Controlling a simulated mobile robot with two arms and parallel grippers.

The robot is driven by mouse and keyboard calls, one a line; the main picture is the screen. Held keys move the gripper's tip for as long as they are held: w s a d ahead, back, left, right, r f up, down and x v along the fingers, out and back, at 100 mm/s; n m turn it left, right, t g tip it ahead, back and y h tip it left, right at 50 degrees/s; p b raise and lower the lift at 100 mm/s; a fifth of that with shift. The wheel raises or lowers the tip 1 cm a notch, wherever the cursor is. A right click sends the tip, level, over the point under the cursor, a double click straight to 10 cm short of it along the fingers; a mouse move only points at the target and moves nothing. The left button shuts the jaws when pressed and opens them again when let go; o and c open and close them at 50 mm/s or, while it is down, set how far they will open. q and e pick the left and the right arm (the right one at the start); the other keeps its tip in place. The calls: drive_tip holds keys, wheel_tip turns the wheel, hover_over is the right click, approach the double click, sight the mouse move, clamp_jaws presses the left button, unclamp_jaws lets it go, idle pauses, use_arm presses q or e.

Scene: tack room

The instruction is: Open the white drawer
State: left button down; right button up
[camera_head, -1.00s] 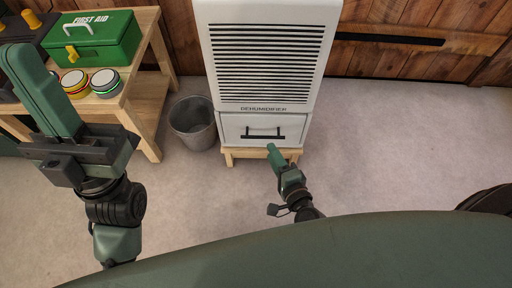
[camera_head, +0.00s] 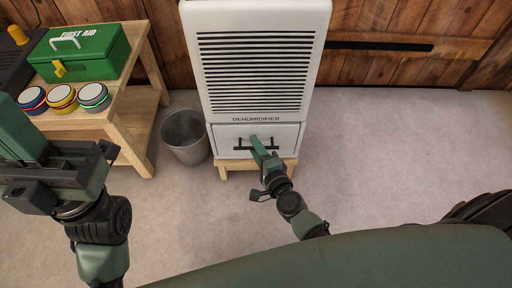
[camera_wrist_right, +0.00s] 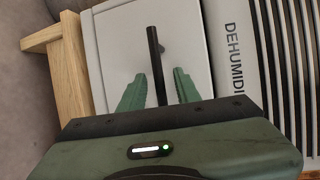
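The white drawer (camera_head: 285,135) is the bottom front of the white dehumidifier (camera_head: 319,60) and looks flush with it. Its black bar handle (camera_head: 241,148) runs across the front and is partly hidden by my right gripper (camera_head: 258,146). In the right wrist view the drawer front (camera_wrist_right: 117,50) appears turned on its side. There the two green fingers of my right gripper (camera_wrist_right: 160,88) are spread, with the handle (camera_wrist_right: 153,45) between them and gaps on both sides. My left gripper (camera_head: 22,135) is at the left edge, away from the drawer, its fingertips cut off.
The dehumidifier stands on a low wooden stand (camera_head: 222,170). A grey bin (camera_head: 185,137) is left of it. A wooden table (camera_head: 131,118) at the left bears a green first aid box (camera_head: 90,58) and several round tins (camera_head: 62,98). The floor at the right is clear.

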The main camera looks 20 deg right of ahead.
clamp_jaws()
idle(1.3)
